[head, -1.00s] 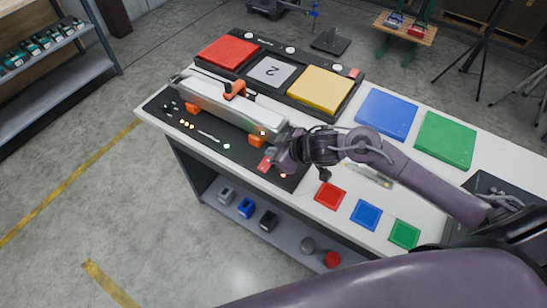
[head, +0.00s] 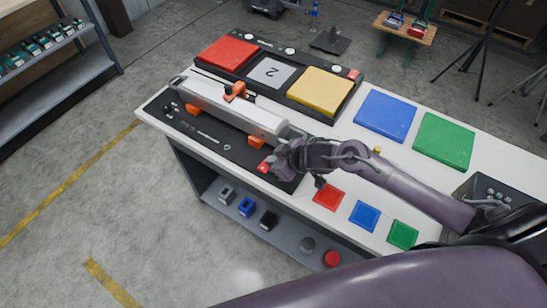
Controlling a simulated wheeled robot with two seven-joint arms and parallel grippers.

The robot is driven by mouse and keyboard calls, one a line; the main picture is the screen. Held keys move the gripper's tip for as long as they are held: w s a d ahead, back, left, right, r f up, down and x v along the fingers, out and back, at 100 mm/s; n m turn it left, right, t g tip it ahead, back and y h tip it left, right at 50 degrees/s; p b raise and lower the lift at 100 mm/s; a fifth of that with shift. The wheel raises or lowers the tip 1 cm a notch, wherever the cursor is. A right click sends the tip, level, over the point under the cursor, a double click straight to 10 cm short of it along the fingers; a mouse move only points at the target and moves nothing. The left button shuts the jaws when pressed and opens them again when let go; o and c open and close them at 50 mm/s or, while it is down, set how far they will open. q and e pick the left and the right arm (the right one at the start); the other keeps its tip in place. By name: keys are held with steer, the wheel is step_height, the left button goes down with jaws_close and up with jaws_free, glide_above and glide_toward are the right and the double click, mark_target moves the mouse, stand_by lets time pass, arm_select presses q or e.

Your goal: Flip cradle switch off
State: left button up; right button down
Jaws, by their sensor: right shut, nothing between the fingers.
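The cradle (head: 228,148) is a black base on the near left of the white table, with orange supports. A long silver-white device (head: 228,108) lies in it under an orange clamp (head: 234,91). The small indicators along the cradle's panel look dark. The red switch (head: 263,168) is at the panel's right end. My right gripper (head: 273,164) is shut and empty, right beside the switch. It hides part of that end, so I cannot tell whether it touches the switch. My left gripper is not in view.
A black tray (head: 245,65) with red, grey and yellow panels lies behind the cradle. Blue (head: 385,115) and green (head: 443,140) mats lie to the right. Small red, blue and green squares line the front edge. A lower shelf (head: 284,235) holds several small objects.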

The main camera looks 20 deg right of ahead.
steer(key=shift+s+a+r+p, duration=0.2)
steer(key=shift+s+a+p, duration=0.3)
steer(key=shift+a, duration=0.2)
steer(key=shift+w+d+r+p, duration=0.1)
steer(key=shift+r+p, duration=0.35)
steer(key=shift+p, duration=0.05)
step_height(320, 180, up, 4)
steer(key=p, duration=0.4)
steer(key=shift+w+d, duration=0.1)
steer(key=shift+d, duration=0.05)
steer(key=shift+s+d+b, duration=0.4)
steer(key=shift+s+b, duration=0.15)
steer(key=w+v, duration=0.1)
steer(key=v, duration=0.7)
steer(key=shift+s+d+r+b, duration=0.15)
steer(key=shift+d+r+b, duration=0.1)
steer(key=shift+d+b, duration=0.2)
